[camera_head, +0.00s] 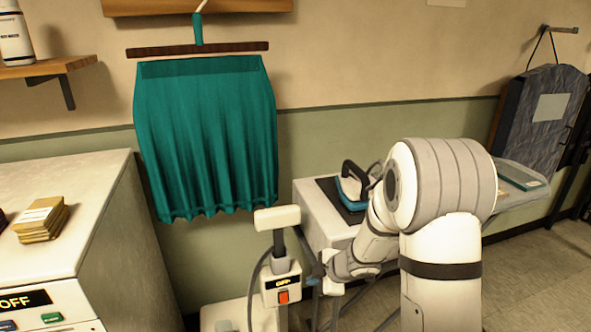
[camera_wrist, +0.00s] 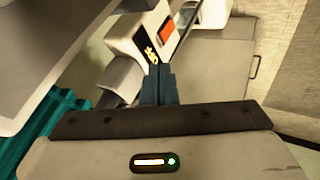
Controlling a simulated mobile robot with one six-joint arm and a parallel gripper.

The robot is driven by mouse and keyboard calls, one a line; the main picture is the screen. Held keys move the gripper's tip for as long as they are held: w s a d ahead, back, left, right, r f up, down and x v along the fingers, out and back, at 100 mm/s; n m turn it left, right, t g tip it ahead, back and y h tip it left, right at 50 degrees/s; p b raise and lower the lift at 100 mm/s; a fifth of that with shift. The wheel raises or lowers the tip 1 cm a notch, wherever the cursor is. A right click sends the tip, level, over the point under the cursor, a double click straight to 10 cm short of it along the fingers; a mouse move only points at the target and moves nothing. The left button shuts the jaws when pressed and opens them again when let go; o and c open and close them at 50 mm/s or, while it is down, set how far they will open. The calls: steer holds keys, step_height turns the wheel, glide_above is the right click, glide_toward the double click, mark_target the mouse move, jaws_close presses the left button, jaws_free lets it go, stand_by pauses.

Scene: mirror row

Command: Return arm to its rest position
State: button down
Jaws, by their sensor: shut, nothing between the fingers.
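My gripper (camera_head: 315,271) is low in the middle of the head view, at the end of my white arm. In the wrist view its blue-grey fingers (camera_wrist: 159,84) are together with nothing between them. Just left of it in the head view stands a white device (camera_head: 281,290) with a dark upright, a white top head, an orange switch and a label reading OFF. The same device (camera_wrist: 146,42) shows beyond the fingertips in the wrist view. The fingertips look very close to it; I cannot tell whether they touch.
A teal skirt (camera_head: 207,135) hangs on the wall behind. An iron (camera_head: 354,185) stands on a dark pad on a white cabinet (camera_head: 322,215), close behind my arm. Floor (camera_head: 525,265) is clear at right.

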steer(key=s+d+r+m+t+h+p, duration=0.1)
steer(key=s+d+r+m+h, duration=0.1)
steer(key=d+r+m+h, duration=0.45)
steer(key=s+d+r+m+t+h+p, duration=0.1)
steer(key=s+d+r+m+t+p, duration=0.25)
steer(key=r, duration=0.65)
steer(key=s+r+m+g+y, duration=0.1)
steer(key=s+r+m+g, duration=0.2)
steer(key=s, duration=0.7)
steer(key=s+a+r+m+g, duration=0.1)
steer(key=s+m+g, duration=0.3)
steer(key=s, duration=0.7)
steer(key=shift+r+m+y, duration=0.35)
steer(key=shift+r+m, duration=0.55)
steer(key=shift+m, duration=0.1)
